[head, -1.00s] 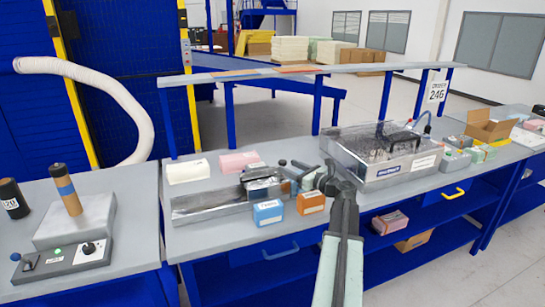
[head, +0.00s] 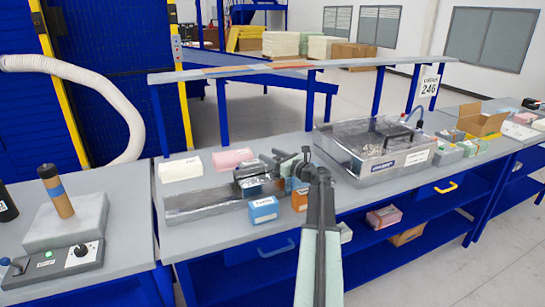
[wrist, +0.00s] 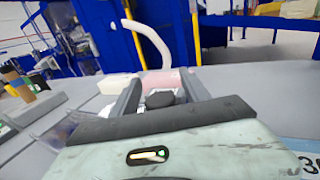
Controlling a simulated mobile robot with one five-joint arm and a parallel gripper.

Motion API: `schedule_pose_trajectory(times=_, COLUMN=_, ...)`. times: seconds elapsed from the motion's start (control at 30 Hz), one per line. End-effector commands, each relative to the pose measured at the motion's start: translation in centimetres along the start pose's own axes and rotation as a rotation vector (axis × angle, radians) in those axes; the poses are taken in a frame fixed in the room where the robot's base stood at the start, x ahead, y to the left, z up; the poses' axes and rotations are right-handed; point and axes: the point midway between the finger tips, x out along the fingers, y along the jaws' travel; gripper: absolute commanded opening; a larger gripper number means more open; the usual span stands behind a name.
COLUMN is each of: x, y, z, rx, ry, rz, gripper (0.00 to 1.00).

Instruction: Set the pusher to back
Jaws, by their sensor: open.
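The compression device is a long grey metal tray (head: 205,203) on the middle bench. Its pusher (head: 258,182), a clear and dark block with a dark handle, sits at the tray's right end, partly hidden by my gripper. My gripper (head: 297,165) is at the right of the pusher, pointing toward it. In the wrist view my gripper (wrist: 160,92) has its two grey fingers apart. A dark rounded knob (wrist: 160,98) shows between them. I cannot tell whether the fingers touch it.
A blue box (head: 263,210) and an orange box (head: 299,200) stand in front of the device. A white block (head: 181,169) and a pink block (head: 232,158) lie behind it. A clear-covered machine (head: 375,150) is to the right. A raised shelf (head: 300,66) runs along the back.

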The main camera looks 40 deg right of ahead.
Motion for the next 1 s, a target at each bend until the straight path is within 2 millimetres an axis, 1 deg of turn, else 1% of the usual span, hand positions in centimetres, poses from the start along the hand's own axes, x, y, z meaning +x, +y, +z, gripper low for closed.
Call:
schedule_pose_trajectory(times=0.1, x=-0.07, y=0.0, z=0.0, rx=0.0, ry=0.0, rz=0.0, gripper=0.54)
schedule_pose_trajectory(times=0.17, x=-0.08, y=-0.01, z=0.0, rx=0.0, ry=0.0, rz=0.0, gripper=0.37)
schedule_pose_trajectory(times=0.2, x=-0.09, y=-0.02, z=0.0, rx=0.0, ry=0.0, rz=-0.001, gripper=0.26)
schedule_pose_trajectory(times=0.3, x=-0.1, y=-0.03, z=0.0, rx=0.0, ry=0.0, rz=-0.001, gripper=0.0)
schedule_pose_trajectory(times=1.0, x=-0.21, y=-0.14, z=-0.01, rx=0.0, ry=0.0, rz=-0.002, gripper=0.0)
